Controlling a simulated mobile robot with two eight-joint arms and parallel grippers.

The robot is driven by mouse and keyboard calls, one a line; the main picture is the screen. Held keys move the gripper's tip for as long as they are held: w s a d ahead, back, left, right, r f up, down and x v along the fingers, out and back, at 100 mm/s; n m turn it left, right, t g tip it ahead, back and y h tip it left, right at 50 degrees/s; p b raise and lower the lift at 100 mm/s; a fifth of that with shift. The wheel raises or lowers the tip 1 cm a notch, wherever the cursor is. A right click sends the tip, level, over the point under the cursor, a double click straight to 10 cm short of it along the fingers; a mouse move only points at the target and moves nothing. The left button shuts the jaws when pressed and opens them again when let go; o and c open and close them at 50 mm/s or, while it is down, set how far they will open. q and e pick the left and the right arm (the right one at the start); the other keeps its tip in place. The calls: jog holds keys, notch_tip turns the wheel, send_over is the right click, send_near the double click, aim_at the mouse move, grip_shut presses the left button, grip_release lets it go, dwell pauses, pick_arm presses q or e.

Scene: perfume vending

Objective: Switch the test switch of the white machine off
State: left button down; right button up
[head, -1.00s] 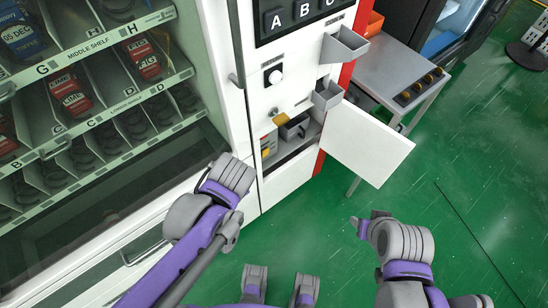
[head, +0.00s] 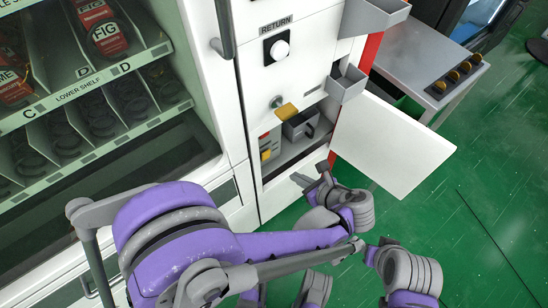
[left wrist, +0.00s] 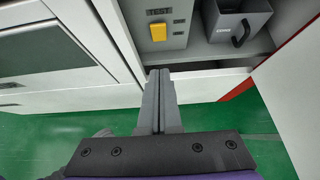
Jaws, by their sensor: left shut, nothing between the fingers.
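The white machine (head: 290,75) stands ahead with its lower compartment open. The test switch is a yellow button on a grey panel under the word TEST in the left wrist view (left wrist: 158,32); it also shows small inside the compartment in the head view (head: 266,155). I cannot tell its position. My left gripper (head: 308,182) is in front of and below the compartment opening. Its fingers are shut and empty in the left wrist view (left wrist: 158,74), pointing toward the switch from below, apart from it. My right gripper (head: 382,246) is low at the right, its fingers unclear.
The open white door (head: 385,145) swings out right of the compartment. A grey bin with a handle (head: 300,126) sits inside, right of the switch panel. A yellow piece (head: 287,111) sticks out above the opening. A grey tray (head: 348,84) juts out above the door. Green floor is free at right.

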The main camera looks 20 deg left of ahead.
aim_at(266, 154)
pick_arm(q)
jog(key=b+x, duration=0.1)
jog(key=x, duration=0.3)
jog(key=r+b+x, duration=0.1)
jog(key=x, duration=0.3)
jog(key=a+b+x, duration=0.1)
jog(key=x, duration=0.3)
jog(key=shift+w+a+r, duration=0.1)
jog(key=shift+w+r, duration=0.2)
jog(key=shift+w, duration=0.1)
jog(key=shift+w+a+r, duration=0.1)
jog(key=shift+w+a, duration=0.2)
jog(key=shift+a, duration=0.05)
jog(key=shift+w+a+r, duration=0.15)
jog(key=shift+w+a, duration=0.1)
jog(key=shift+r, duration=0.1)
